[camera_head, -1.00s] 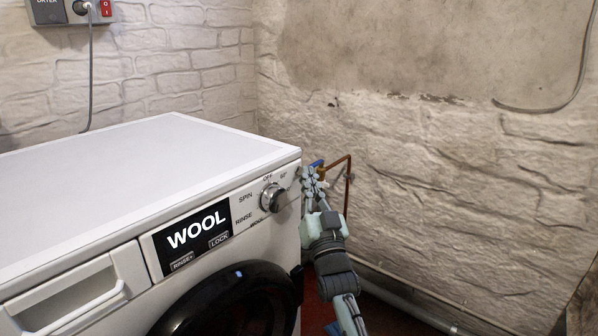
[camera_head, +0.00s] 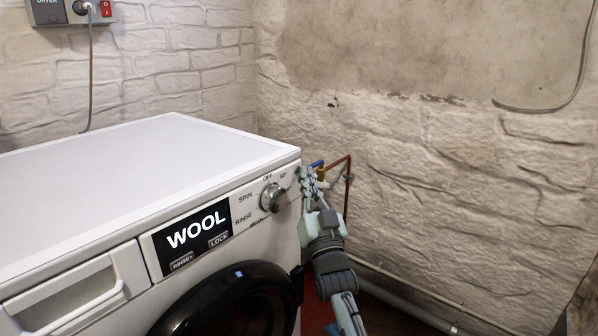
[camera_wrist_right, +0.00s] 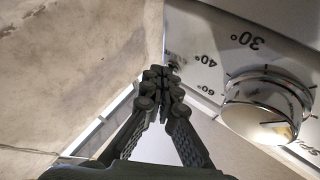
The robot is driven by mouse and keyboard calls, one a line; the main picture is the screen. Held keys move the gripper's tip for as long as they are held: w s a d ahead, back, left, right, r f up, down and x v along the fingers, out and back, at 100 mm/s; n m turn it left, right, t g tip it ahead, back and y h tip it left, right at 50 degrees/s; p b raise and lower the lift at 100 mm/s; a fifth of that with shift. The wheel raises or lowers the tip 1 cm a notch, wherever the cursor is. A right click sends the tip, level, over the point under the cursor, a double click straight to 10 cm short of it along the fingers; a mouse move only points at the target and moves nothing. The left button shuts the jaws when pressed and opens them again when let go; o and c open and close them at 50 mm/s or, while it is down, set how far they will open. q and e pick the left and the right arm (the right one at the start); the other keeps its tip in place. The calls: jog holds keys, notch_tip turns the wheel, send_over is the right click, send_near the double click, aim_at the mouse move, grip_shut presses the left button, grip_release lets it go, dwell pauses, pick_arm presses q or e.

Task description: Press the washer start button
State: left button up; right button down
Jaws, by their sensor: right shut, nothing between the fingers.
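The white washer (camera_head: 165,150) stands at left, with its control panel facing front right. A silver dial (camera_head: 273,198) sits on the panel and also shows large in the right wrist view (camera_wrist_right: 267,103). My right gripper (camera_head: 306,171) is at the panel's right end, beyond the dial. In the right wrist view its fingers (camera_wrist_right: 160,74) are closed together and empty, with the tips at the panel's edge. A small round part (camera_wrist_right: 174,60), perhaps the start button, shows just behind the tips and is mostly hidden; contact cannot be told. My left gripper is out of view.
A dark display (camera_head: 193,238) reads WOOL. The black door (camera_head: 235,305) and detergent drawer (camera_head: 70,300) are below and left. A copper pipe with a blue valve (camera_head: 317,163) is close behind my right gripper. A stone wall (camera_head: 440,180) bounds the right side.

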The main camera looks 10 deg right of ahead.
jog(key=shift+w+a+r, duration=0.15)
jog(key=shift+a+r, duration=0.15)
jog(key=shift+r, duration=0.15)
jog(key=shift+s+d+r+p, duration=0.1)
jog(key=shift+s+r+p, duration=0.1)
jog(key=shift+p, duration=0.1)
jog(key=shift+s+d+f+p, duration=0.2)
jog(key=shift+s+p, duration=0.2)
jog(key=shift+s, duration=0.15)
jog(key=shift+s+d, duration=0.1)
jog(key=shift+s+d+p, duration=0.65)
jog(key=shift+s+d, duration=0.15)
jog(key=shift+s, duration=0.15)
jog(key=shift+s+d+p, duration=0.6)
jog(key=shift+s+d, duration=0.15)
jog(key=shift+s, duration=0.2)
